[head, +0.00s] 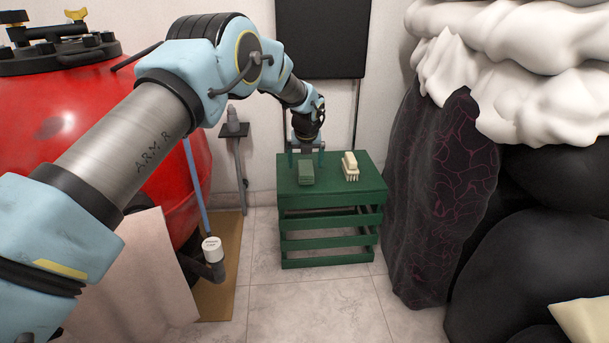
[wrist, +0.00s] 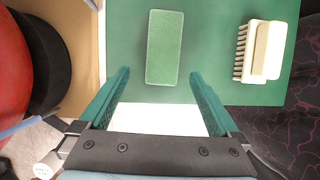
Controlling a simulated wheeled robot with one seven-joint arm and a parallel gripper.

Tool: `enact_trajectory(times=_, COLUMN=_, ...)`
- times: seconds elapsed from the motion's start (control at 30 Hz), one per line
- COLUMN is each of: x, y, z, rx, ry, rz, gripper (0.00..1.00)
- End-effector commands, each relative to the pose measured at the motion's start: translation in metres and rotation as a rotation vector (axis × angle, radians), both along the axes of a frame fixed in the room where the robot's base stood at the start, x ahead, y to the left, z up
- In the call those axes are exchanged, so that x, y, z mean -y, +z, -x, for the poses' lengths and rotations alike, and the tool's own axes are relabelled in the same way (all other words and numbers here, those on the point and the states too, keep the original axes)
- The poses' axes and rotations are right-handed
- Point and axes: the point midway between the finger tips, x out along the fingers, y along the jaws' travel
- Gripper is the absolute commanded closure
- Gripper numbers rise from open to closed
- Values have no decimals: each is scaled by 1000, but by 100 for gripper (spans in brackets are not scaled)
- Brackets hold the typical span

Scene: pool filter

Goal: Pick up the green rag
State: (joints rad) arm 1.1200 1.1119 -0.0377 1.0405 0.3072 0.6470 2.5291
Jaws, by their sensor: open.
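The green rag (head: 306,173) is a small folded block lying on top of the green slatted crate (head: 325,215), left of the middle of its top. In the wrist view the rag (wrist: 165,47) is a lighter green rectangle on the darker green crate top (wrist: 212,60). My gripper (head: 306,160) is above the crate at the rag. In the wrist view my gripper (wrist: 163,92) is open, its two green fingers apart, with the rag ahead of the gap between them. Nothing is held.
A cream brush (head: 350,166) lies on the crate to the right of the rag; it also shows in the wrist view (wrist: 259,51). A red tank (head: 70,130) stands at the left. Dark draped fabric (head: 445,190) and black bags crowd the right. Tiled floor (head: 320,308) in front is clear.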

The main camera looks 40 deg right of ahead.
Motion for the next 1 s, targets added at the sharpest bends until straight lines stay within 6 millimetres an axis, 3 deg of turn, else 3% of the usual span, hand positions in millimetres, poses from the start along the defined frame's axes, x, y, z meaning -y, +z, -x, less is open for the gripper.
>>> enact_trajectory(times=0.4, x=16, y=-45, z=-13, rx=0, ry=-1, rz=0, gripper=3)
enact_trajectory(times=0.77, x=19, y=-52, z=-16, rx=-1, ry=1, rz=1, gripper=3)
enact_trajectory(times=1.0, x=19, y=-52, z=-16, rx=-1, ry=1, rz=1, gripper=28)
